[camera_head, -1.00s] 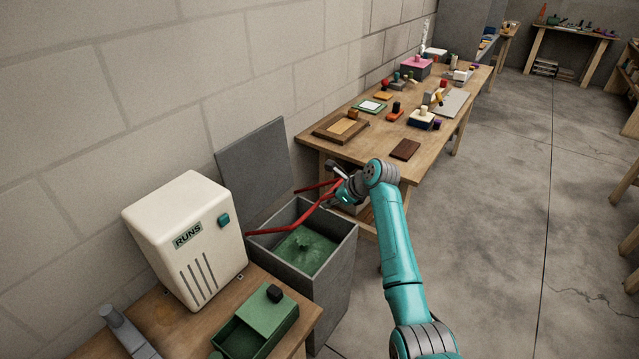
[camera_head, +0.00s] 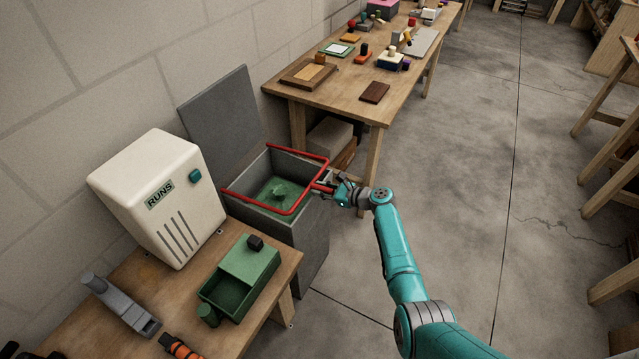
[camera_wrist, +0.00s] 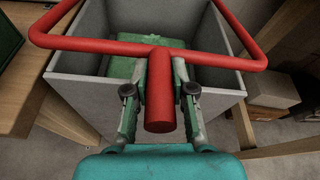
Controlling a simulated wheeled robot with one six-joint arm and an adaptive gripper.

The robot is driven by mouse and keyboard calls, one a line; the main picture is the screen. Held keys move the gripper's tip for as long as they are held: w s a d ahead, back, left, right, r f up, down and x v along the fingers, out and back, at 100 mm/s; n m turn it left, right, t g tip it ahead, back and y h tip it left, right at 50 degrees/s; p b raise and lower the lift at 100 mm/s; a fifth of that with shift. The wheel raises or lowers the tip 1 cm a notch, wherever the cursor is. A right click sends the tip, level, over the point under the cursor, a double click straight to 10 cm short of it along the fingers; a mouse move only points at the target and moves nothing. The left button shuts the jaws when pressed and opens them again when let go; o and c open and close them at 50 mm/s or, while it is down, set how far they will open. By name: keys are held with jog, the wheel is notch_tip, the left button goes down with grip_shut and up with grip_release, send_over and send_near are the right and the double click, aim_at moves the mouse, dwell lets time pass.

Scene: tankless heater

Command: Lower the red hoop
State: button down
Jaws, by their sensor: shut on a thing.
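The red hoop (camera_head: 291,211) is a bent red bar that lies low around the rim of an open grey bin (camera_head: 307,240) in the head view. In the wrist view the hoop (camera_wrist: 95,45) crosses in front of the bin, with a short red handle (camera_wrist: 160,112) sticking out toward me. My gripper (camera_head: 328,183) is shut on that handle at the bin's right side. In the wrist view the fingers of my gripper (camera_wrist: 160,90) stand on both sides of the handle. Green material (camera_head: 276,194) lies inside the bin. The bin's grey lid (camera_head: 222,115) stands raised against the wall.
A white box marked RUNS (camera_head: 157,200) stands left of the bin on a wooden bench (camera_head: 165,285). A green open box (camera_head: 248,268) sits on that bench. A long wooden table (camera_head: 335,95) with several small items is behind the bin.

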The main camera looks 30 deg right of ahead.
jog(key=shift+f, duration=0.3)
jog(key=c, duration=1)
grip_release()
jog(key=shift+o, duration=0.2)
jog(key=v, duration=1.2)
jog(key=shift+f, duration=0.1)
